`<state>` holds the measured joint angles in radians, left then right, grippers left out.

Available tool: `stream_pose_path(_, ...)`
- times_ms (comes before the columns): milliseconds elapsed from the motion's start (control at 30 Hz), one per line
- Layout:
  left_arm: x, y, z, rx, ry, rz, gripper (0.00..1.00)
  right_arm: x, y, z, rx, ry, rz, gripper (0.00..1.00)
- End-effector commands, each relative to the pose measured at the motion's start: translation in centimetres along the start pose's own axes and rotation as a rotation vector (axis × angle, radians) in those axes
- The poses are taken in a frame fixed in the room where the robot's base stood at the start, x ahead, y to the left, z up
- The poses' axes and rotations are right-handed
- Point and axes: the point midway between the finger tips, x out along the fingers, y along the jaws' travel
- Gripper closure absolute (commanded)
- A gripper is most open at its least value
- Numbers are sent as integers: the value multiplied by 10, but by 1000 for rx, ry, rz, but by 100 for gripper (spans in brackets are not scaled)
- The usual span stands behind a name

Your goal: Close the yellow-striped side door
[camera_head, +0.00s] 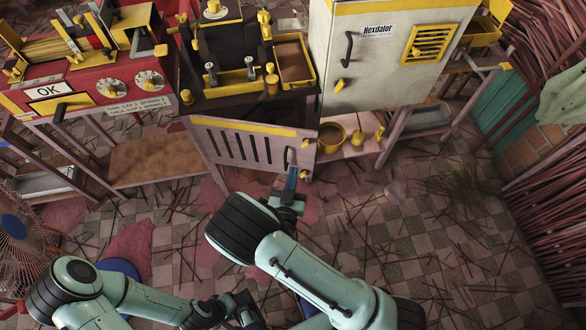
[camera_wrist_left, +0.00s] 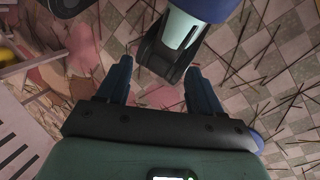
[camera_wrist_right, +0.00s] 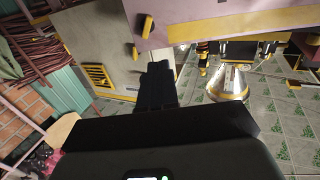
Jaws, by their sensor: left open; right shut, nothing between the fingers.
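The yellow-striped side door (camera_head: 235,146) is a pale slotted panel below the dark machine in the head view. It stands ajar, its right end swung out from the frame, with a dark gap behind its top edge. A dark handle sits near its right end. My right gripper (camera_head: 291,181) is shut and empty, close to the door's outer face just below the handle; contact is unclear. The right wrist view shows the shut fingers (camera_wrist_right: 157,85) beneath a yellow-striped panel. My left gripper (camera_wrist_left: 157,88) is open and empty, away from the door at the bottom of the head view.
A white cabinet (camera_head: 385,55) stands right of the door, with a shelf holding a yellow-rimmed pot (camera_head: 332,137) below. A red machine (camera_head: 85,75) stands left. Sticks litter the tiled floor (camera_head: 420,235). A fan (camera_head: 20,228) stands at far left. Open floor lies in front of the door.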

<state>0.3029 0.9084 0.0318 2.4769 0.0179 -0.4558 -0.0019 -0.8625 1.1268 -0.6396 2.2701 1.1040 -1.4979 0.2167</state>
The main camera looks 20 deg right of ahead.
Motion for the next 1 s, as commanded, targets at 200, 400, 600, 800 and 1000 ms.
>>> stream_pose_path(200,4,-2,-7,-1,18,-1,34,49,1,1,3,2,3,100)
stream_pose_path(400,8,-3,-13,-3,36,-1,34,88,0,1,4,1,1,100)
stream_pose_path(600,10,-4,-18,-4,49,-2,34,110,0,1,3,0,-1,100)
stream_pose_path(800,10,-4,-19,-4,53,-2,34,116,0,1,2,-2,-1,100)
stream_pose_path(1000,10,-4,-19,-4,53,-2,34,115,0,1,2,-2,-1,100)
